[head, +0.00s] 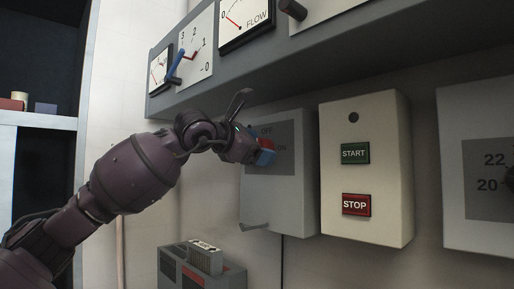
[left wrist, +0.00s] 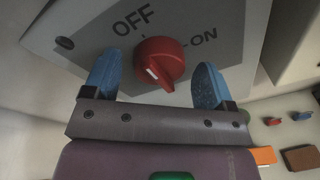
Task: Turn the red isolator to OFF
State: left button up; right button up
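The red isolator (left wrist: 160,62) is a round red knob on a grey plate marked OFF at upper left and ON at right. A white mark shows on its face; I cannot tell for sure which label it points at. In the head view the isolator box (head: 283,205) hangs on the wall, its knob mostly hidden behind my gripper. My left gripper (head: 264,156) is in front of it. In the left wrist view its blue fingers (left wrist: 158,66) are open, one on each side of the knob, with gaps showing. My right gripper is not in view.
A cream box with START (head: 355,153) and STOP (head: 356,205) buttons is just right of the isolator box. A dial box (head: 480,225) stands further right. A grey gauge panel (head: 300,62) juts out above. A grey unit (head: 172,268) sits below; a shelf (head: 40,121) is at left.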

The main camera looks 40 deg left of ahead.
pick_arm(q)
jog(key=shift+s, duration=0.1)
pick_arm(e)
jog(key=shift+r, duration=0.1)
pick_arm(q)
jog(key=s+r+p, duration=0.1)
jog(key=s+p, duration=0.2)
jog(key=s, duration=0.7)
jog(key=shift+s+a+r, duration=0.25)
jog(key=shift+s+a, duration=0.05)
jog(key=shift+a, duration=0.15)
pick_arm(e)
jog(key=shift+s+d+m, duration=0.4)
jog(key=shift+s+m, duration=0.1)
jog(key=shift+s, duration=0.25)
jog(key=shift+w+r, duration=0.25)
